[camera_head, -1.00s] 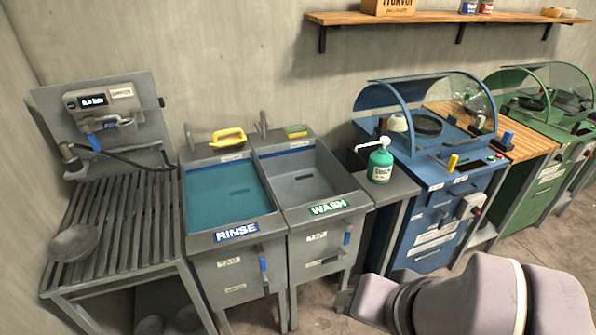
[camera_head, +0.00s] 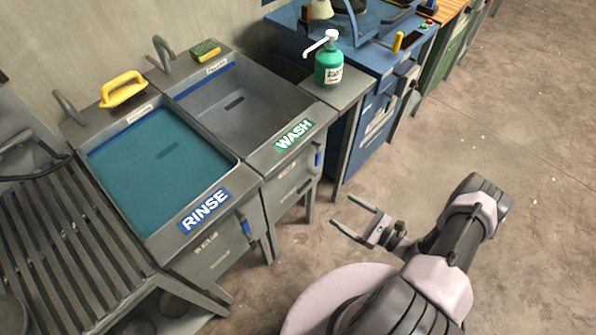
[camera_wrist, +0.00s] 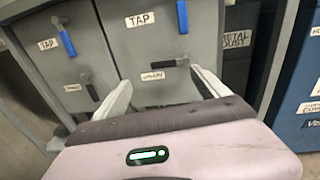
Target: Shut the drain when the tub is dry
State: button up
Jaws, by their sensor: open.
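The WASH tub (camera_head: 210,108) shows a bare grey floor with a dark slot (camera_head: 235,104); I see no water in it. The RINSE tub (camera_head: 105,150) holds teal water. In the wrist view the right-hand front panel has a blue tap handle (camera_wrist: 183,17) and a dark lever (camera_wrist: 168,63) lying nearly level above a small blurred label. The left-hand panel has a blue tap handle (camera_wrist: 67,42) and a dark lever (camera_wrist: 91,89) pointing downward. My gripper (camera_head: 341,209) is open and empty, in front of the cabinets; its fingers (camera_wrist: 160,80) point at the right-hand panel without visible contact.
A green pump bottle (camera_head: 329,70) stands on the side shelf right of the WASH tub. A yellow-handled brush (camera_head: 123,88) and a sponge (camera_head: 206,49) rest behind the tubs. A slatted rack (camera_head: 65,240) is at left. Floor (camera_head: 520,130) at right is clear.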

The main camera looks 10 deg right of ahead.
aim_at(304, 187)
jog(key=shift+m+t+h, duration=0.5)
jog(key=shift+m+t, duration=0.1)
jog(key=shift+m, duration=0.1)
jog(key=b+x, duration=0.1)
jog(key=x, duration=0.4)
jog(key=f+b+x, duration=0.1)
jog(key=x, duration=0.5)
jog(key=f+b+x, duration=0.1)
jog(key=b+x, duration=0.1)
jog(key=x, duration=0.4)
jog(key=shift+s+a+f, duration=0.25)
jog(key=shift+a, duration=0.1)
grip_shut()
